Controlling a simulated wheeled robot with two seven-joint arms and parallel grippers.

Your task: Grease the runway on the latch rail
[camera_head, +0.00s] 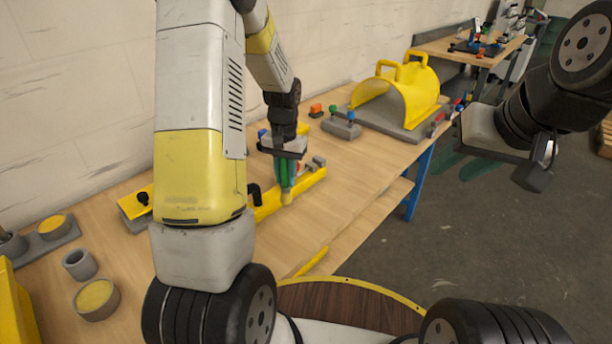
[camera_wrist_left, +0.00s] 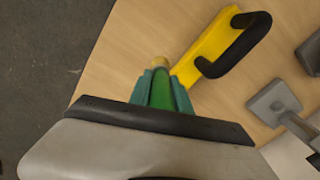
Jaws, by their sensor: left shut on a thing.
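My left gripper (camera_head: 285,165) is shut on a green-handled tool (camera_head: 289,183) with a tan tip and holds it pointing down. The tool's tip is at the yellow latch rail (camera_head: 308,184) on the bench; I cannot tell whether it touches. The left wrist view shows the green handle (camera_wrist_left: 162,92) between the teal fingers, with the tip beside the end of the yellow rail (camera_wrist_left: 205,52). The rail has a black handle (camera_wrist_left: 238,48). My left arm hides part of the rail in the head view. My right gripper (camera_head: 536,172) is off the bench at right; its jaw opening is unclear.
A pot with yellow contents (camera_head: 96,298) and an empty grey cup (camera_head: 80,265) stand at bench left. A yellow arched cover (camera_head: 402,92) on a grey base is at the back right. A grey block with coloured knobs (camera_head: 342,127) stands nearby.

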